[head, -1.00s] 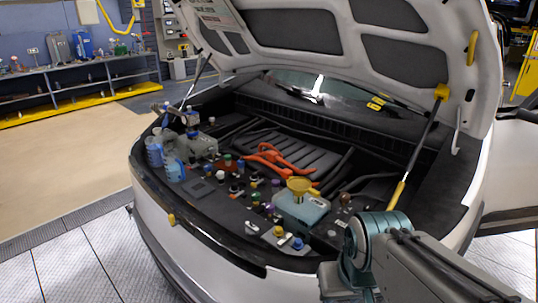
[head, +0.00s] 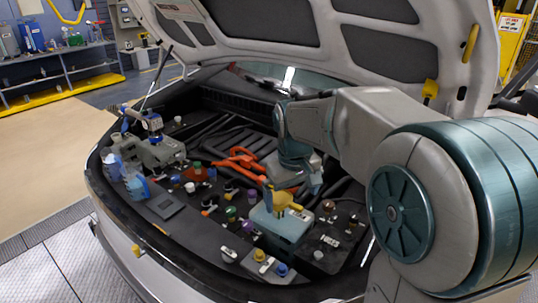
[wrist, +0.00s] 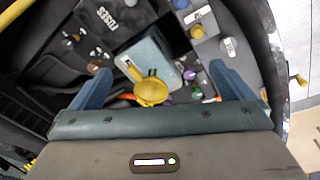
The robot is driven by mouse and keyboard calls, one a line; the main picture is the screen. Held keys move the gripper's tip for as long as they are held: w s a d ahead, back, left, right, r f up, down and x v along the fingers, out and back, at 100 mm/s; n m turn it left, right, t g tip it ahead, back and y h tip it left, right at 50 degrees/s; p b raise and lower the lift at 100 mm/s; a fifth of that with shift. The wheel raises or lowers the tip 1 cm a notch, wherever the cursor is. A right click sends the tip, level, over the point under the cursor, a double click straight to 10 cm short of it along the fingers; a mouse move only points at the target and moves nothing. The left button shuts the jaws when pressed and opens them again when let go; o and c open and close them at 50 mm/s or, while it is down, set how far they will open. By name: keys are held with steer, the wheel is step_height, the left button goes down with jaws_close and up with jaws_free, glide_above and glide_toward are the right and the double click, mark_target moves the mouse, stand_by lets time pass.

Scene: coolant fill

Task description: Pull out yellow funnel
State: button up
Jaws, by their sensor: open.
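The yellow funnel (head: 284,202) stands on the pale blue-grey tank (head: 276,226) in the engine bay. In the wrist view the funnel (wrist: 151,93) lies between my two blue fingers, with a visible gap on each side. My gripper (head: 292,188) is open and reaches down close to the funnel from above and behind. In the wrist view its fingertips (wrist: 157,70) are spread on both sides of the tank (wrist: 146,52). Part of the funnel is hidden by my gripper in the head view. How far the spout goes into the tank cannot be seen.
Several coloured caps stand around the tank, including yellow (head: 259,255) and blue (head: 281,269) ones. Orange cables (head: 240,158) lie behind it. Blue jugs (head: 137,185) stand at the left of the bay. The raised hood (head: 330,40) is overhead.

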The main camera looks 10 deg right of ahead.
steer(key=w+f+n+p, duration=0.1)
steer(key=w, duration=0.9)
steer(key=n+g+p, duration=0.1)
steer(key=n+p, duration=0.1)
glide_above(278, 196)
step_height(278, 196, down, 4)
steer(key=shift+y, duration=0.3)
step_height(278, 196, down, 14)
steer(key=shift+s+r+p, duration=0.1)
steer(key=shift+p, duration=0.9)
steer(key=shift+c, duration=0.3)
steer(key=c, duration=0.9)
steer(key=o, duration=0.3)
steer(key=shift+c, duration=0.7)
